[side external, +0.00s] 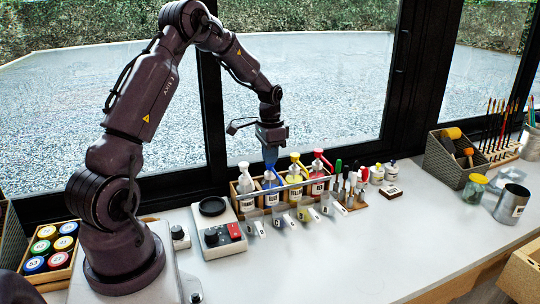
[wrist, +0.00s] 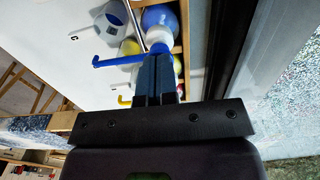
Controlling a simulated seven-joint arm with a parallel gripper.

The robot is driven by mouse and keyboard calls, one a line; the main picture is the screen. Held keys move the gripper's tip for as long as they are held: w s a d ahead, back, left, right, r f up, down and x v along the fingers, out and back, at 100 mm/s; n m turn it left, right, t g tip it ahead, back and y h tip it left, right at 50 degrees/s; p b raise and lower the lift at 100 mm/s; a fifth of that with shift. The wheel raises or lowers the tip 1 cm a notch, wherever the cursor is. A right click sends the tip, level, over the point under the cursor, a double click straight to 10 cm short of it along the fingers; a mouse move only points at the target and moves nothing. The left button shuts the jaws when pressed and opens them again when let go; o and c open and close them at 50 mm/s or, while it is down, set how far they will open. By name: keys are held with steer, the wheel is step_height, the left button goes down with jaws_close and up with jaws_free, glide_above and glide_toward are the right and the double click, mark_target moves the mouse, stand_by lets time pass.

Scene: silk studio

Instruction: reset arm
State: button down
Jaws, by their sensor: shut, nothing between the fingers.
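My gripper (side external: 270,157) is shut and empty. In the side view it points down just above the wooden rack of pump bottles. Its fingers (wrist: 158,62) also show in the wrist view, close together, over the blue-topped bottle. The blue pump bottle (side external: 271,190) stands in the rack directly below the fingertips; whether they touch it I cannot tell. A white pump bottle (side external: 245,183) stands to its left. A yellow-topped bottle (side external: 294,178) and a red-topped bottle (side external: 318,173) stand to its right.
Small clear cups (side external: 282,219) line the rack's front. A scale (side external: 219,238) stands left of it, and a box of coloured jars (side external: 51,247) stands beside my base. The front middle table (side external: 370,255) is clear.

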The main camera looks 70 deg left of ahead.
steer(key=shift+r, duration=0.95)
steer(key=shift+f, duration=1.05)
steer(key=shift+r, duration=0.15)
stand_by(0.4)
steer(key=shift+r, duration=0.9)
steer(key=shift+r, duration=1.5)
